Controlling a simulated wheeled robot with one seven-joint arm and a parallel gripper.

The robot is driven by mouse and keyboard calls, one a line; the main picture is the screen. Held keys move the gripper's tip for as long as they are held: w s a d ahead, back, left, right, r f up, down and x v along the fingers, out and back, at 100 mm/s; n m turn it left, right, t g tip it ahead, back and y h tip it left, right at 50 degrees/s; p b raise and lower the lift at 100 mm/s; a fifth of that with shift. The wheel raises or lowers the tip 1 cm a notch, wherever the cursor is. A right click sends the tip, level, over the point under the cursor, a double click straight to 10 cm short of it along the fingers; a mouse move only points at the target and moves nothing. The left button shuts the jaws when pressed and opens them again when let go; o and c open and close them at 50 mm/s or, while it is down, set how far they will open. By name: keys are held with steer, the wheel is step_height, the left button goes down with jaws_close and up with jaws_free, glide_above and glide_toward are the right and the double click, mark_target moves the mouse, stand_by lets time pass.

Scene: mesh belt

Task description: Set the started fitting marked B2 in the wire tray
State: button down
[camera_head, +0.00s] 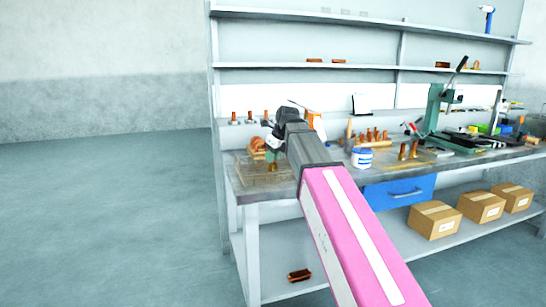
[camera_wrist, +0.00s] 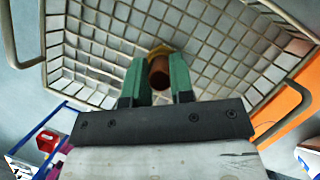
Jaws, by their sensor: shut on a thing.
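A copper-coloured fitting (camera_wrist: 159,73) with a brassy collar at its far end is between the green fingers of my gripper (camera_wrist: 158,82) in the wrist view. The fingers are shut on it. No B2 mark can be read on it. The wire tray (camera_wrist: 100,48), a pale mesh basket with bent wire handles at both sides, spreads behind the fitting, and I see its inside. I cannot tell whether the fitting touches the mesh. In the head view my gripper (camera_head: 274,152) is over the left end of the bench, small and partly hidden by my arm.
A blue and white tub (camera_head: 362,158) and a green press (camera_head: 437,110) stand to the right. Cardboard boxes (camera_head: 433,219) sit on the lower shelf.

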steer(key=c, duration=1)
jaws_free()
steer(key=shift+f, duration=0.1)
steer(key=v, duration=1.2)
steer(key=shift+d, duration=0.1)
